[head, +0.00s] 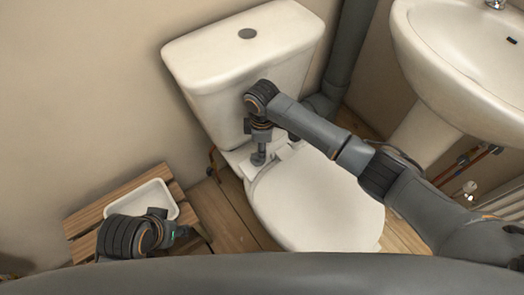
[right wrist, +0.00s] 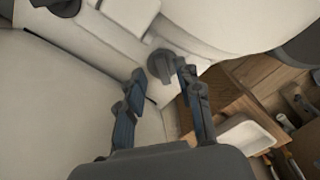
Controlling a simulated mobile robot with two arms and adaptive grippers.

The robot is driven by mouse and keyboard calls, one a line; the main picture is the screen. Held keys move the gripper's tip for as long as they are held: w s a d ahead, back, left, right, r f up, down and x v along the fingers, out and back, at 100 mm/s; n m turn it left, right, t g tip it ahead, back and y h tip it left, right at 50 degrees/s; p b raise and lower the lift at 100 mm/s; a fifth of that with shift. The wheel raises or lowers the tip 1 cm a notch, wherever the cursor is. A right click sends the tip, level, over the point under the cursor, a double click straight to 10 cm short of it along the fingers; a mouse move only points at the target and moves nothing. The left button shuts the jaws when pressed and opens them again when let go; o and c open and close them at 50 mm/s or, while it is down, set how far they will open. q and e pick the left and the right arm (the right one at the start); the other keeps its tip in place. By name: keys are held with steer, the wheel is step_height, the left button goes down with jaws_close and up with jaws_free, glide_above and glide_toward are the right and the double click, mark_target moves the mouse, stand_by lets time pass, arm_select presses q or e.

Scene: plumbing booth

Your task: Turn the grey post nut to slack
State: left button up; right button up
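The grey post nut (right wrist: 160,66) is a dark, winged knob on the white toilet, beside the seat hinge. In the right wrist view it sits at the tips of my right gripper (right wrist: 159,80), whose fingers are spread apart on either side of it. Contact cannot be told. In the head view my right gripper (head: 258,150) points down behind the seat at the hinge's left side and partly hides the nut. A second grey nut (right wrist: 66,7) shows at the top left of the right wrist view. My left gripper (head: 180,232) hangs low near the wooden stool, its fingers unclear.
The closed toilet lid (head: 318,200) lies in front of the cistern (head: 243,45). A white tray (head: 128,197) sits on a slatted wooden stool (head: 84,215) at left. A basin (head: 465,55) is at upper right, a grey pipe (head: 350,45) behind the toilet. Wooden floor lies between.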

step_height(320, 180, up, 9)
steer(key=shift+s+f, duration=0.1)
stand_by(0.7)
